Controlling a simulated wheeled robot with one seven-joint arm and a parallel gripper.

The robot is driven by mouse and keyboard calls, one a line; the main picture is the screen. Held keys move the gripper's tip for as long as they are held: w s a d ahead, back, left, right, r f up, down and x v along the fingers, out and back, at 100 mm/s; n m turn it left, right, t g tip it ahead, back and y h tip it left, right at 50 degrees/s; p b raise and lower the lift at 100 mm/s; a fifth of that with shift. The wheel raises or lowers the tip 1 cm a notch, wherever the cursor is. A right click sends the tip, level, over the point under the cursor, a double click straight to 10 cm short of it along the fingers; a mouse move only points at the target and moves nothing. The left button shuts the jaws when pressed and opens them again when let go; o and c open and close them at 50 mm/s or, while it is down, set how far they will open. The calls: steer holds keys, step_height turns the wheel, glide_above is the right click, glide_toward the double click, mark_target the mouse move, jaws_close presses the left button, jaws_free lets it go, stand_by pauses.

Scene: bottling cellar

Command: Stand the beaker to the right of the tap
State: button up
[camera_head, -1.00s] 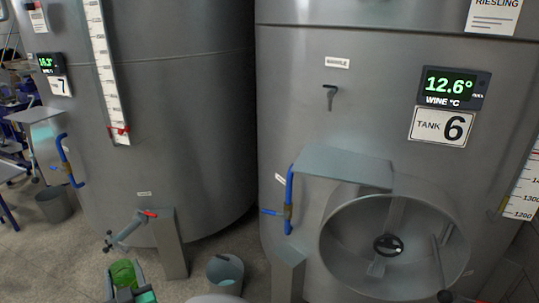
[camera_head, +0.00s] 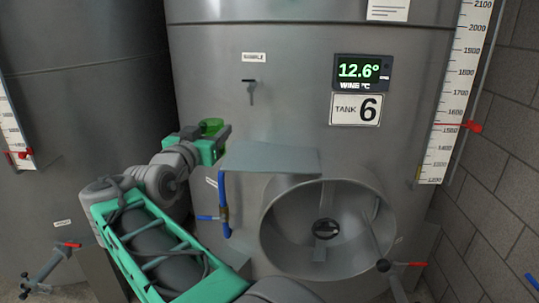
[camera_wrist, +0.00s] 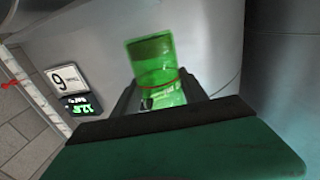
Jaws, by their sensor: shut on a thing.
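A see-through green beaker (camera_head: 211,125) is held by my gripper (camera_head: 222,137) in front of tank 6. In the wrist view the beaker (camera_wrist: 152,62) sits between the two dark fingers of my gripper (camera_wrist: 162,95), which are shut on it. A small grey tap (camera_head: 251,90) sticks out of the tank under a label, above and to the right of the beaker. A flat grey shelf (camera_head: 272,157) lies below that tap, to the right of my gripper. The shelf top looks bare. A valve with blue handles (camera_head: 223,205) hangs beside the shelf's left end.
A display (camera_head: 363,70) and a tank 6 sign (camera_head: 356,109) are on the wall above. A level scale (camera_head: 456,90) stands at the right. Another tank (camera_head: 80,130) is at the left.

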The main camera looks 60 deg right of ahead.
steer(key=s+d+r+m+g, duration=0.1)
steer(key=s+d+r+g, duration=0.1)
steer(key=s+d+r, duration=0.3)
steer(key=s+d+r+m+g, duration=0.1)
steer(key=s+d+r+g, duration=0.15)
steer(key=s, duration=0.45)
steer(key=shift+t+h, duration=0.3)
steer(key=shift+t, duration=0.25)
steer(key=d+f+p, duration=0.1)
steer(key=d+f, duration=1.1)
steer(key=shift+w+p, duration=0.15)
steer(key=shift+p, duration=0.25)
steer(key=shift+f+b, duration=0.3)
steer(key=shift+f, duration=0.15)
steer(key=o, duration=1.6)
steer(key=shift+r, duration=0.1)
steer(key=shift+c, duration=0.2)
